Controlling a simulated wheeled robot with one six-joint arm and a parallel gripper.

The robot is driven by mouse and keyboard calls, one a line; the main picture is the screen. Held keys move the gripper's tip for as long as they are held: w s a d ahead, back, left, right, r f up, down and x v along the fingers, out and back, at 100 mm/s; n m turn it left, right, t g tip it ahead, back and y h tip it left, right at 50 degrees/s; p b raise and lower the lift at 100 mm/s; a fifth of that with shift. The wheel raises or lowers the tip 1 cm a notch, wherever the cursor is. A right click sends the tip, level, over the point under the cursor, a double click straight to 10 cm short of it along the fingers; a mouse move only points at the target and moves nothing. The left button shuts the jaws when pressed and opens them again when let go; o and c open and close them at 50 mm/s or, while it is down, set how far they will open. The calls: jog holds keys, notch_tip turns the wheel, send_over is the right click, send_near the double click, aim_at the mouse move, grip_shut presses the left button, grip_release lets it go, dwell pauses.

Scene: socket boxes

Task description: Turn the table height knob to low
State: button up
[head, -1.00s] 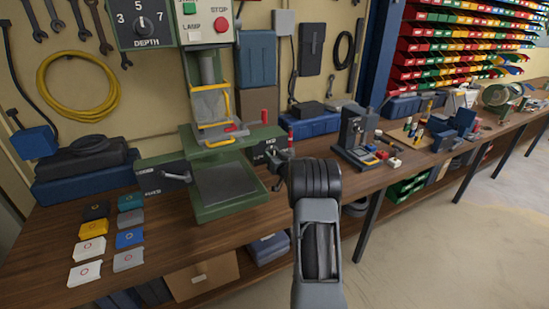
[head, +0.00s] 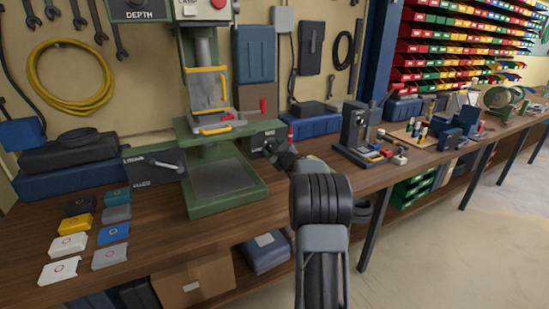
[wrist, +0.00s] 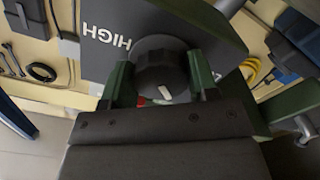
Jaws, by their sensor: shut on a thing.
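The table height knob (wrist: 160,72) is dark and round with a short white pointer mark. It is on a dark panel (wrist: 95,62) at the right side of the green drill press. My gripper (wrist: 160,84) is shut on the knob, with a green finger on each side. In the head view my gripper (head: 271,148) reaches the press's right panel (head: 262,136), and the knob is hidden behind it.
A lever (head: 165,163) sticks out from the left panel. Several coloured cases (head: 74,243) lie at the front left of the wooden bench. A small dark machine (head: 356,130) stands to the right of my arm.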

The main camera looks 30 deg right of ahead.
jog(key=n+b, duration=0.2)
jog(key=r+n+b, duration=0.1)
jog(key=n+b, duration=0.1)
jog(key=n, duration=0.1)
jog(key=shift+n, duration=0.3)
jog(key=shift+d+r+n+b, duration=0.1)
jog(key=shift+r+n+b, duration=0.05)
jog(key=shift+n+b, duration=0.8)
jog(key=shift+d+r+n+b, duration=0.1)
jog(key=shift+n+b, duration=0.5)
jog(key=shift+n, duration=0.65)
jog(key=shift+a+n, duration=0.1)
jog(key=shift+n, duration=0.2)
jog(key=o, duration=0.9)
jog(key=shift+f, duration=0.2)
jog(key=shift+s, duration=0.1)
